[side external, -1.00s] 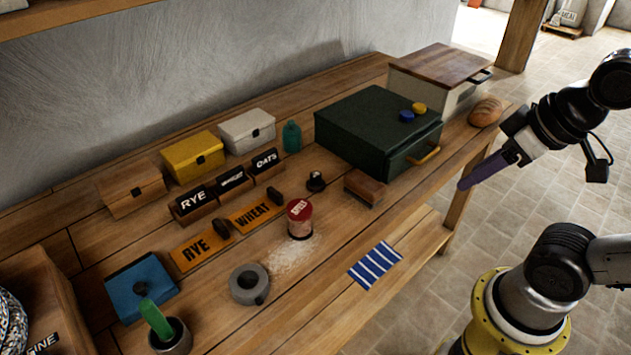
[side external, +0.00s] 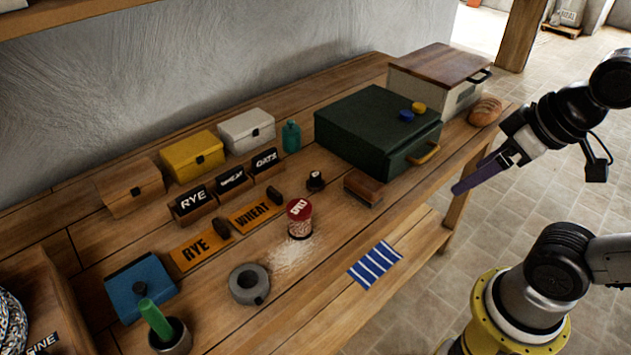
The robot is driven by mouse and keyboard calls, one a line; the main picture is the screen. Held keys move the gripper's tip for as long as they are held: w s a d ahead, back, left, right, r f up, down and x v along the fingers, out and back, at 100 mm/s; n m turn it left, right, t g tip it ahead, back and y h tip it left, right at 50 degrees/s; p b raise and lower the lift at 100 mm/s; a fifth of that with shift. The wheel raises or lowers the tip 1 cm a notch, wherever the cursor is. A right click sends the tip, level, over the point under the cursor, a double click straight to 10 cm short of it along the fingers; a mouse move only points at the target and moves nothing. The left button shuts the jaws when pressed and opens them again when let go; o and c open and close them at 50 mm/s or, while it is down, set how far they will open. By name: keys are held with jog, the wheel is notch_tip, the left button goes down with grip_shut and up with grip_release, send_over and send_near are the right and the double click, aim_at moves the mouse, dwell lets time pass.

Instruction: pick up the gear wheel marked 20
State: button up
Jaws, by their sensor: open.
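My gripper (side external: 482,174) is at the right, off the front edge of the bench, pointing down and left. Its jaws are open, and I see nothing between them. I cannot make out a gear wheel marked 20 in this view. A grey ring-shaped object (side external: 238,284) with a dark hole lies on the bench at the front left, far from my gripper, and I see no number on it.
Floor between bench and my base is clear.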

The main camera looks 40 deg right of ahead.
jog(key=w+a+r+m+g, duration=0.1)
jog(key=w+r+m, duration=0.4)
jog(key=w+m, duration=0.25)
jog(key=w+r+m, duration=0.4)
jog(key=w+m, duration=0.2)
jog(key=w, duration=0.2)
jog(key=m+g+y, duration=0.1)
jog(key=m+g, duration=0.4)
send_over(316, 174)
jog(key=shift+n, duration=0.25)
jog(key=f, duration=2.3)
jog(key=shift+w+d+f, duration=0.2)
jog(key=shift+d+f, duration=0.1)
jog(key=shift+d, duration=0.05)
jog(key=shift+s+a+f, duration=0.1)
jog(key=shift+a+f, duration=0.1)
jog(key=shift+f, duration=1.35)
jog(key=shift+s+a+f, duration=0.1)
jog(key=shift+a+f, duration=0.1)
jog(key=shift+f, duration=1.35)
grip_shut()
jog(key=shift+r, duration=0.1)
